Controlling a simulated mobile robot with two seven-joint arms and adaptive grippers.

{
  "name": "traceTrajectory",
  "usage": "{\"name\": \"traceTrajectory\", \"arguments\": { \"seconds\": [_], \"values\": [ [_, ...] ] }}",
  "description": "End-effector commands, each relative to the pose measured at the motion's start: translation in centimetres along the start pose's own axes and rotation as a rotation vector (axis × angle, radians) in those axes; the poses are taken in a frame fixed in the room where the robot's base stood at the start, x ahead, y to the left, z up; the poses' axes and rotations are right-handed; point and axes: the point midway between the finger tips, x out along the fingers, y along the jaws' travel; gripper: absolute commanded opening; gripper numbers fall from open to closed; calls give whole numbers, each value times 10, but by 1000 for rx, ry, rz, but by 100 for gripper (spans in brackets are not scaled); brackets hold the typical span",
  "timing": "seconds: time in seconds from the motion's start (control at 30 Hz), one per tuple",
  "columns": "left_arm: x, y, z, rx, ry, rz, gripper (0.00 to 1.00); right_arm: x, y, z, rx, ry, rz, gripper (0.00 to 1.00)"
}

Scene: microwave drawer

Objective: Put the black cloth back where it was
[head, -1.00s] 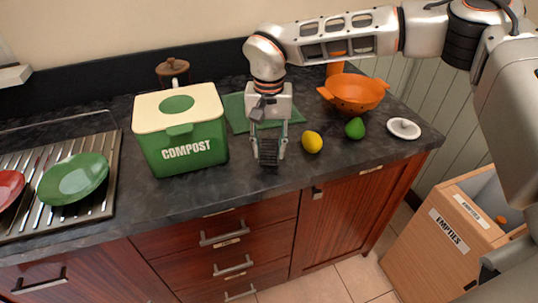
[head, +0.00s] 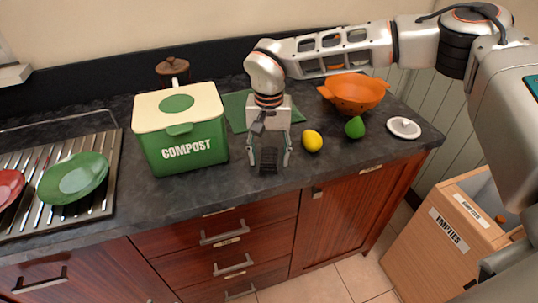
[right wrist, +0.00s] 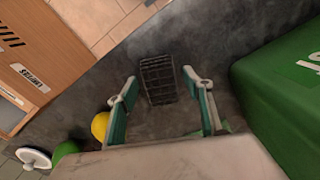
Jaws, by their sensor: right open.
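A small black piece with a grid pattern (head: 268,168) is on or just above the dark counter near its front edge. It also shows in the right wrist view (right wrist: 158,80). I cannot tell for sure that it is the black cloth. My right gripper (head: 269,160) points down over it and is open, one finger on each side. In the right wrist view the fingers (right wrist: 161,84) show gaps to the piece on both sides. A green cloth (head: 237,110) lies flat behind the gripper, partly hidden by it. My left gripper is out of view.
A green compost bin (head: 180,140) stands left of the gripper. A lemon (head: 312,141), a green fruit (head: 355,128), an orange colander (head: 352,95) and a white lid (head: 404,128) are to the right. A rack with a green plate (head: 75,178) is far left.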

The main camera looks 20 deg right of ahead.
Motion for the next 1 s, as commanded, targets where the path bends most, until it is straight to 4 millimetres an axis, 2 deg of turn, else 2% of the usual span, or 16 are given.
{"name": "traceTrajectory", "arguments": {
  "seconds": [0.17, 0.5, 0.7, 1.0],
  "values": [
    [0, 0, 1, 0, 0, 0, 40, -14, 0, -1, 0, 1, -1, 51],
    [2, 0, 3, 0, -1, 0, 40, -82, 0, -1, 0, 4, -2, 51],
    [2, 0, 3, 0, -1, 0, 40, -112, 0, -1, 1, 2, -1, 51],
    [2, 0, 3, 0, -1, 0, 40, -123, 0, 0, 0, 0, 0, 51]
  ]
}}
